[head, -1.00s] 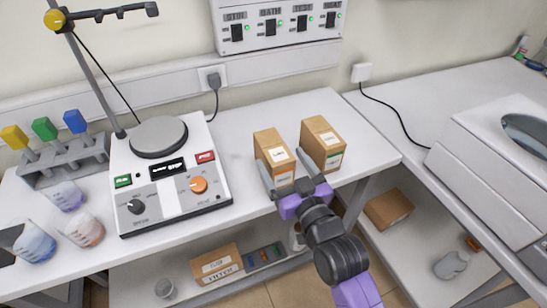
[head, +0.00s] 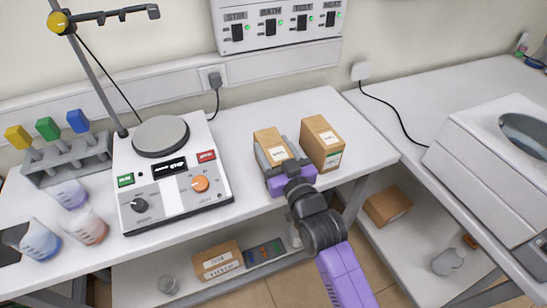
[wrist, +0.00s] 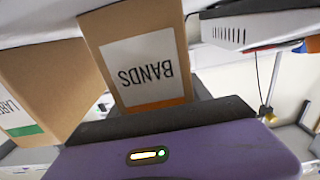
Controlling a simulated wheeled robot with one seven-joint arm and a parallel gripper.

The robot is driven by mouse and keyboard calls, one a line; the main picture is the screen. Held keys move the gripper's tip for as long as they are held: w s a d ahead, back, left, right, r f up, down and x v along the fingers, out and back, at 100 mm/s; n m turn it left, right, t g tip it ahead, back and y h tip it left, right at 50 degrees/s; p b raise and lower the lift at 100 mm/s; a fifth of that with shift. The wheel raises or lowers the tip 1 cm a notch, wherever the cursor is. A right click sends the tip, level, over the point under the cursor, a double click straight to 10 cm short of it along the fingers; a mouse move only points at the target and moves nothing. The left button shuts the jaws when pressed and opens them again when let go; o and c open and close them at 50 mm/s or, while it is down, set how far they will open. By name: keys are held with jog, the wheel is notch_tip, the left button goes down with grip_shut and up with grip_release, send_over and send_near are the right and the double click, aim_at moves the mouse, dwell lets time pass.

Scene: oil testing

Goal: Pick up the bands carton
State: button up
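The bands carton (head: 270,143), a brown box with a white label, stands upright on the bench. In the wrist view the carton (wrist: 140,60) shows "BANDS" upside down above an orange stripe. My gripper (head: 279,157) is at the carton's front with its grey fingers around its two sides. The fingers are open; any contact with the sides is hard to tell. My gripper's purple body (wrist: 170,155) fills the lower wrist view. The carton's far side is hidden.
A similar carton with a green stripe (head: 322,142) stands close to the right; its label is partly cut off in the wrist view (wrist: 35,90). A hotplate stirrer (head: 165,185) stands left. The bench behind the cartons is clear.

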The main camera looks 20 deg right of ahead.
jog(key=c, duration=0.3)
